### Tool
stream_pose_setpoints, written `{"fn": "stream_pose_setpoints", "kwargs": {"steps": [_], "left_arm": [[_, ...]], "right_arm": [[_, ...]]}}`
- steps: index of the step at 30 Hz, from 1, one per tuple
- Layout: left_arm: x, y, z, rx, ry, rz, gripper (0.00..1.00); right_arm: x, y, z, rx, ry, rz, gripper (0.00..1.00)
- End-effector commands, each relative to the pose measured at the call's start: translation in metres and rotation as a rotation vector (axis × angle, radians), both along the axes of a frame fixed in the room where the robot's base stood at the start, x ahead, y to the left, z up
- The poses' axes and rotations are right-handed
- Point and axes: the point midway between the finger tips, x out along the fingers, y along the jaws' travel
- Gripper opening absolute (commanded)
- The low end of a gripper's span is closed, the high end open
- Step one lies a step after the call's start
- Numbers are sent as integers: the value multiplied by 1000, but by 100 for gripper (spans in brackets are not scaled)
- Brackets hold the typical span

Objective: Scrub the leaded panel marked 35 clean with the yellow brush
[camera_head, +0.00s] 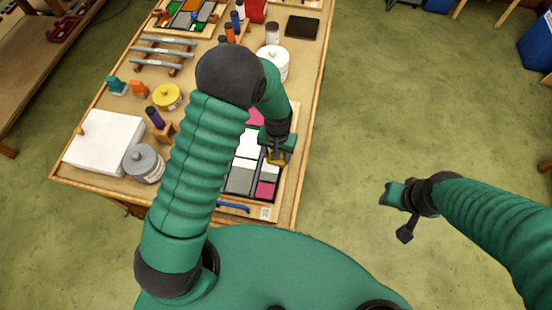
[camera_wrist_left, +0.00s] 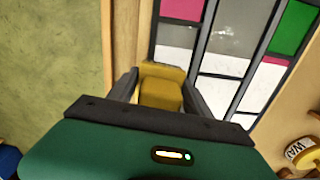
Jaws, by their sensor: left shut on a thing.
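The leaded panel (camera_head: 240,180) lies on the wooden table near its front right corner, with white, grey and pink panes between dark lead lines. A small white label (camera_head: 265,212) is at its front edge; I cannot read its number. My left gripper (camera_head: 277,153) is over the panel's right side, shut on the yellow brush (camera_head: 277,159). The left wrist view shows the yellow brush (camera_wrist_left: 161,88) between the fingers, at the edge of the panel (camera_wrist_left: 224,62). Whether the bristles touch the glass is hidden. My right gripper (camera_head: 395,194) is over the floor, apart from the table; its jaws are unclear.
A blue-handled tool (camera_head: 233,207) lies in front of the panel. A white box (camera_head: 104,141), a grey tin (camera_head: 144,163), a yellow pot (camera_head: 167,96) and a white tub (camera_head: 274,62) stand on the table. Another coloured panel (camera_head: 190,14) is at the far end.

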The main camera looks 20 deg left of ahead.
Motion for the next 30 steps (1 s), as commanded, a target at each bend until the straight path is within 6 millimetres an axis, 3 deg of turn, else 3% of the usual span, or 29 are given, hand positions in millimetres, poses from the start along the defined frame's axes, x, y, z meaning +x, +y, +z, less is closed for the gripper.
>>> {"fn": "stream_pose_setpoints", "kwargs": {"steps": [8, 17, 30], "left_arm": [[2, 0, -1, 0, 1, 0, 14], [24, 2, -1, 0, 0, 0, 14], [24, 10, 0, 1, 1, 1, 14]], "right_arm": [[0, 0, -1, 0, 0, 0, 36], [0, 0, -4, 0, 0, 0, 36], [0, 0, -2, 0, 0, 0, 36]]}}
